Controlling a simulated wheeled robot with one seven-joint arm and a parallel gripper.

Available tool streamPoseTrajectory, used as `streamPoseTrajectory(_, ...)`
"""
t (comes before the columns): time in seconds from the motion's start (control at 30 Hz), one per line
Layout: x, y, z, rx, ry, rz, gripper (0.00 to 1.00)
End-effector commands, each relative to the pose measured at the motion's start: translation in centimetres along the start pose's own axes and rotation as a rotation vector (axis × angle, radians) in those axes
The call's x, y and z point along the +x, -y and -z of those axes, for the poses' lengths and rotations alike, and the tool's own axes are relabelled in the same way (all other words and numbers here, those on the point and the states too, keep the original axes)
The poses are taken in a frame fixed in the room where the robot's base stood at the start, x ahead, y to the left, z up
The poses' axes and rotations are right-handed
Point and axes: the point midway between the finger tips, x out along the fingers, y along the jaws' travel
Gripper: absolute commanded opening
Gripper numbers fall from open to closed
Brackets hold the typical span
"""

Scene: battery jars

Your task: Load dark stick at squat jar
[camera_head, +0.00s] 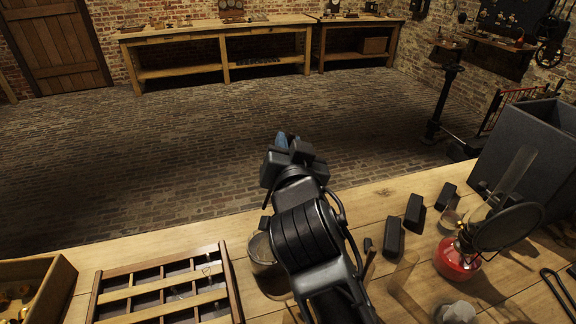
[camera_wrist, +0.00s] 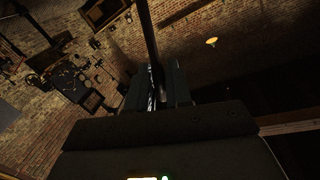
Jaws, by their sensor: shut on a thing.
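My gripper (camera_head: 284,146) is raised over the front edge of the workbench, seen from behind in the head view. In the wrist view its jaws (camera_wrist: 157,92) are shut on a long dark stick (camera_wrist: 149,40), which runs from between the fingers to the top edge. The stick's far end is out of that view, and I cannot make it out clearly in the head view. A low, wide glass jar (camera_head: 260,249), apparently the squat jar, stands on the bench just left of my arm. My arm hides its right side, and the stick is apart from it.
A slotted wooden tray (camera_head: 119,272) lies left of the jar. Black blocks (camera_head: 394,237), a clear tall glass (camera_head: 404,272), a red burner (camera_head: 455,262) and a grey box (camera_head: 519,139) stand to the right.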

Motion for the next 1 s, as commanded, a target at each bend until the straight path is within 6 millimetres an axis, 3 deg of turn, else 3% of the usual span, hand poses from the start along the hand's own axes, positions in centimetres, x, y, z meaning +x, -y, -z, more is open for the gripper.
streamPoseTrajectory(0.4,0.3,-1.8,-5.3,-0.001,0.002,0.002,0.0)
streamPoseTrajectory(0.77,0.5,-2.4,-6.8,0.0,0.001,0.001,0.0)
streamPoseTrajectory(1.0,0.6,-3.1,-8.8,-0.001,0.0,0.002,0.0)
